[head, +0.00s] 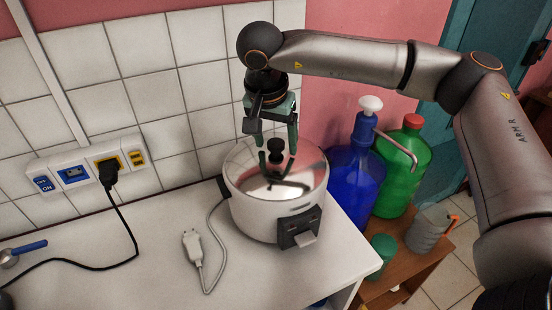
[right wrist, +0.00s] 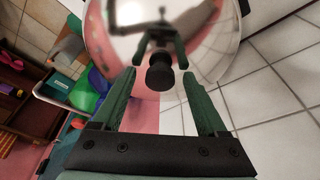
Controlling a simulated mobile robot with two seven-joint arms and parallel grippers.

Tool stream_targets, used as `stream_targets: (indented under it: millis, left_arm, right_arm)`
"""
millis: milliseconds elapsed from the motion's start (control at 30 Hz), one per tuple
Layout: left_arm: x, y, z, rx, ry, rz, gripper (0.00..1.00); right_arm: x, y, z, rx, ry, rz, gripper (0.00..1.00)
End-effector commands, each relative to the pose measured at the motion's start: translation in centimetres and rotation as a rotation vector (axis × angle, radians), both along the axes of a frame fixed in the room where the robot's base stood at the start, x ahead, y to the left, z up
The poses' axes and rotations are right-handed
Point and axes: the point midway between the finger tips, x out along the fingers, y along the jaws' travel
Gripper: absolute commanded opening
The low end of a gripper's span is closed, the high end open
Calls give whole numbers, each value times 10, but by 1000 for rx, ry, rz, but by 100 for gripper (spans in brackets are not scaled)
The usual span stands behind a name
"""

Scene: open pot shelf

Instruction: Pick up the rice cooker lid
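The rice cooker (head: 275,217) is white with a dark control panel and stands on the white counter. Its shiny metal lid (head: 245,172) sits on top, with a black knob (head: 276,150) at the centre. My right gripper (head: 277,160) points down above the lid, open, with its green fingers around the knob's place. In the right wrist view, the lid (right wrist: 215,35) fills the top and mirrors the gripper. The knob (right wrist: 159,73) lies between the two fingertips (right wrist: 160,80), with gaps on both sides. My left gripper is not in view.
A blue bottle with a pump (head: 352,175) and a green bottle (head: 404,165) stand on a brown shelf right of the counter. A grey jug (head: 428,230) is there too. A white plug (head: 192,250) lies on the counter (head: 110,270). A wall socket (head: 90,168) holds a black plug.

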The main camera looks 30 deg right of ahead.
Motion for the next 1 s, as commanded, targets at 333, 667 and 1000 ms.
stream_targets:
  millis: [333,667,1000]
  left_arm:
    - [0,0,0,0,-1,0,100]
    - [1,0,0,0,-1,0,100]
    - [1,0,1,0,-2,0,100]
  right_arm:
    - [0,0,1,0,0,-1,35]
    - [0,0,1,0,0,-1,0]
    - [0,0,1,-1,-1,-1,0]
